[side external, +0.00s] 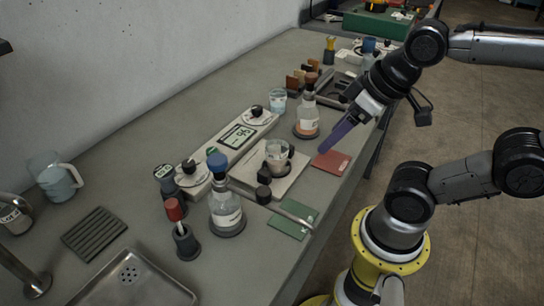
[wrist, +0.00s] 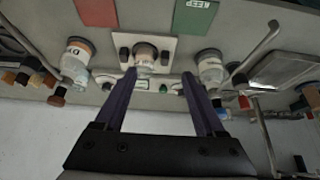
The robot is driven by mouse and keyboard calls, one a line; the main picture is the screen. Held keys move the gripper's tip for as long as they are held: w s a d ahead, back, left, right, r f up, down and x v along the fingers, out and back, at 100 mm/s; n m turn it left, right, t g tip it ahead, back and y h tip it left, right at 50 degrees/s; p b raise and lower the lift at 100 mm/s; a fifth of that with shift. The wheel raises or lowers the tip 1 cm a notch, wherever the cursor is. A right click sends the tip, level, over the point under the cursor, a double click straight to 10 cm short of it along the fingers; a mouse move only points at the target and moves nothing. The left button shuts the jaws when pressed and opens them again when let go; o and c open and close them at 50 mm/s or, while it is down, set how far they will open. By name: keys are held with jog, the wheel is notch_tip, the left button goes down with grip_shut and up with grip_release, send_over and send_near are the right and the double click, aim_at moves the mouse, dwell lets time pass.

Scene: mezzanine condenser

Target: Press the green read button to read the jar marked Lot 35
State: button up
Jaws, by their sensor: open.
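A pale instrument (side external: 262,172) stands on the bench with a lit display (side external: 238,136) on its long housing. The green button (wrist: 164,88) shows beside the display in the wrist view, and a green spot (side external: 211,152) shows there in the side view. A jar (side external: 277,153) sits on the instrument's plate between dark knobs; it also shows in the wrist view (wrist: 146,56). Other jars are an orange-banded one (side external: 307,118) and a blue-capped one (side external: 225,208). I cannot read their lot marks. My gripper (wrist: 158,75) is open and empty, its purple fingers (side external: 343,132) above the bench's front edge, apart from the button.
A red-topped bottle (side external: 180,232), a drain tray (side external: 133,280) and a jug (side external: 59,177) stand to the left. A metal rod (side external: 296,216) lies near the green mats.

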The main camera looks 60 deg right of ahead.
jog(key=shift+c, duration=0.2)
dwell(0.3)
grip_shut()
dwell(1.5)
